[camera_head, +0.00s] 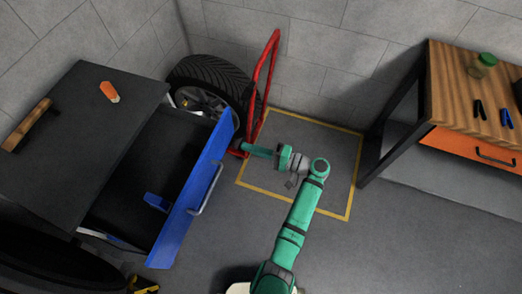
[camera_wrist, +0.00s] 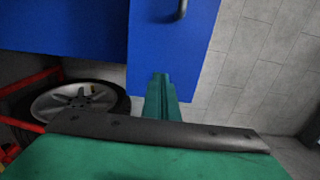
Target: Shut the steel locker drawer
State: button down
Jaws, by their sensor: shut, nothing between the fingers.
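The steel locker has a dark top (camera_head: 70,125) and stands at the left of the head view. Its blue drawer (camera_head: 190,200) is pulled open toward the right, with a grey bar handle (camera_head: 206,190) on its front. A small blue object (camera_head: 157,202) lies inside the drawer. My gripper (camera_head: 240,146) is shut and empty at the far end of the drawer front, on its outer side. In the wrist view the fingers (camera_wrist: 161,96) overlap the lower part of the blue drawer front (camera_wrist: 170,50); I cannot tell whether they touch it.
A tyre (camera_head: 210,80) and a red hand truck (camera_head: 265,85) stand behind the drawer by the wall. A wooden-topped bench (camera_head: 455,85) is at the right. An orange object (camera_head: 109,91) lies on the locker. The floor in front of the drawer is otherwise open.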

aim_at(224, 139)
jog(key=x, duration=0.6)
jog(key=shift+w+a, duration=0.1)
jog(key=shift+a, duration=0.1)
jog(key=shift+w, duration=0.1)
